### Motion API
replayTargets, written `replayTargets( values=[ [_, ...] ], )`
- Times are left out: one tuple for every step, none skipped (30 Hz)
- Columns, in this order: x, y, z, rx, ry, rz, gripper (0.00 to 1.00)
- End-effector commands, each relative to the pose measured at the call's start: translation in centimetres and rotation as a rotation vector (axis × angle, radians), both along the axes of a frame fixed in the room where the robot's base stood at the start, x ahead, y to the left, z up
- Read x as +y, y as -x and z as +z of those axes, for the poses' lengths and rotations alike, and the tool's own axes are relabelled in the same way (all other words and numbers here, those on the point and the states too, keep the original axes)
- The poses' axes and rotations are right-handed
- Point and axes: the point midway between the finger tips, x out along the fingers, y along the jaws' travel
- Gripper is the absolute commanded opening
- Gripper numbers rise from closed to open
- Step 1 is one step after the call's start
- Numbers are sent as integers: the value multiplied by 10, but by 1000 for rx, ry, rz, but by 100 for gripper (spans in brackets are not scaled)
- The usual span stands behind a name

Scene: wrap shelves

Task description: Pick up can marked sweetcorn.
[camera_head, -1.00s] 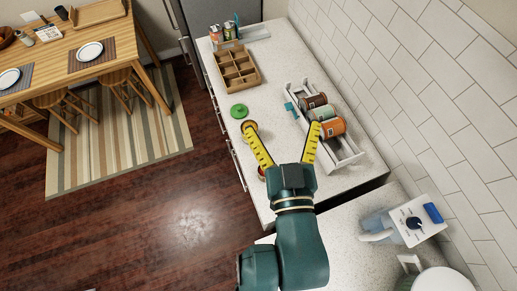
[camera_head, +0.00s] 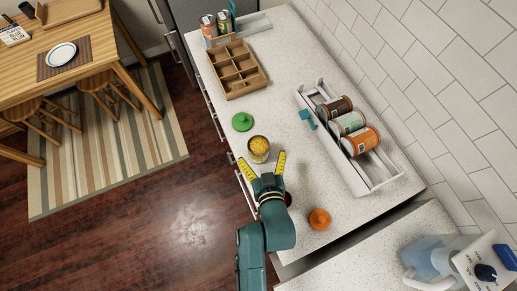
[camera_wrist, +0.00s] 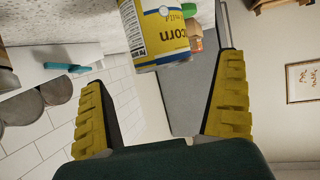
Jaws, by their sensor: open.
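The sweetcorn can (camera_head: 259,149) stands upright on the counter near its left edge, with yellow kernels showing at its top. In the wrist view the can (camera_wrist: 158,35) shows a yellow and white label ending in "corn", ahead of and between my finger ends. My gripper (camera_head: 264,166) is open and empty, its yellow fingers spread just short of the can on its near side. I see no contact. The can's far side is hidden.
A white rack (camera_head: 371,180) holds a brown can (camera_head: 335,108), a green can (camera_head: 348,123) and an orange can (camera_head: 360,141) at the right. A green round object (camera_head: 242,121), a wooden divided box (camera_head: 238,70) and an orange round object (camera_head: 319,219) stand on the counter.

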Motion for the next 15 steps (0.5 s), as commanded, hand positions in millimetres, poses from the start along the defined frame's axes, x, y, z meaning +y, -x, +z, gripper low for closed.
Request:
replayTargets(
  values=[
    [1,-5,-1,-1,-1,1,100],
    [2,-8,-3,0,0,1,100],
    [3,-14,-4,-1,0,1,100],
    [5,-19,-6,-1,1,2,100],
    [6,-24,-7,-2,2,2,100],
    [8,-32,-9,-2,1,2,100],
    [9,-36,-12,0,1,1,100],
    [9,-40,-14,-1,0,1,100],
    [10,-45,-16,-1,-1,1,100],
    [10,-47,-18,0,0,0,100],
    [10,-49,-19,0,0,0,100],
    [10,-50,-19,0,0,0,100],
    [10,-50,-19,0,0,0,100],
    [10,-50,-19,0,0,0,100],
    [10,-50,-19,0,0,0,100]
  ],
)
